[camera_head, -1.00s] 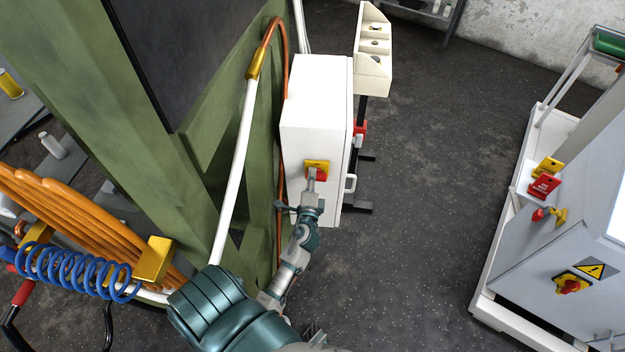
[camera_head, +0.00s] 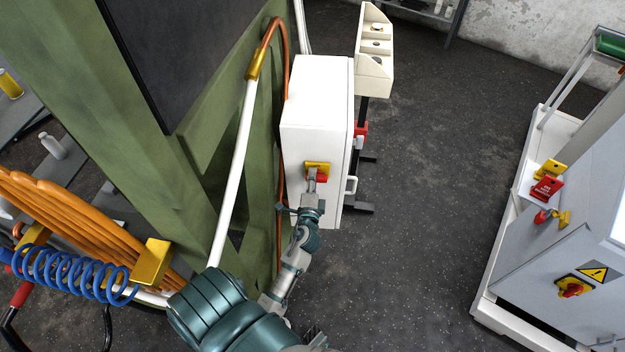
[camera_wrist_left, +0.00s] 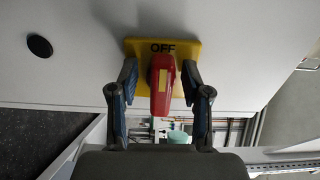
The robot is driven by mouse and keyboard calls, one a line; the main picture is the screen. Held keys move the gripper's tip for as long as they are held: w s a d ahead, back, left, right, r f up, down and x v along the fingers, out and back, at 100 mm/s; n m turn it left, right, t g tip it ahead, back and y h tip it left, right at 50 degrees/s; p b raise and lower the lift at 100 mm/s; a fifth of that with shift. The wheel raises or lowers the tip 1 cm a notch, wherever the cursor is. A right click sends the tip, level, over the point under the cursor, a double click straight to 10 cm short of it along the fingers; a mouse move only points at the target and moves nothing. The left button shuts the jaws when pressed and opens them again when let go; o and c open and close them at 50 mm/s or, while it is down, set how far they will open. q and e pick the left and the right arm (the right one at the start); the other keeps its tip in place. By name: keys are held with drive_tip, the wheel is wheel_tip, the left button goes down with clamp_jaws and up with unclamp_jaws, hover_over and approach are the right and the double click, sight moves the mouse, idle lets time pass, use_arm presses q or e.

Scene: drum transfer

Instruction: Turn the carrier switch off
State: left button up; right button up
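The switch (camera_head: 322,178) has a red knob on a yellow plate. It sits on the front of a white box mounted beside a green machine frame. In the left wrist view the red knob (camera_wrist_left: 162,85) stands in the middle, with "OFF" printed on the yellow plate (camera_wrist_left: 190,48) above it. My left gripper (camera_wrist_left: 160,85) is at the knob, with one finger on each side. A gap shows between each finger and the knob. In the head view the left gripper (camera_head: 312,181) partly covers the switch. My right gripper is not in view.
The white box (camera_head: 315,100) has a handle at its right edge. A grey cabinet (camera_head: 545,265) at the right carries another red-and-yellow switch (camera_head: 572,288) and red and yellow tags (camera_head: 546,187). Orange cable (camera_head: 75,225) and a blue coiled hose (camera_head: 75,275) hang at the left. Dark floor (camera_head: 430,180) between is clear.

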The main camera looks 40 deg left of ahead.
use_arm(q)
drive_tip(key=v, duration=1.2)
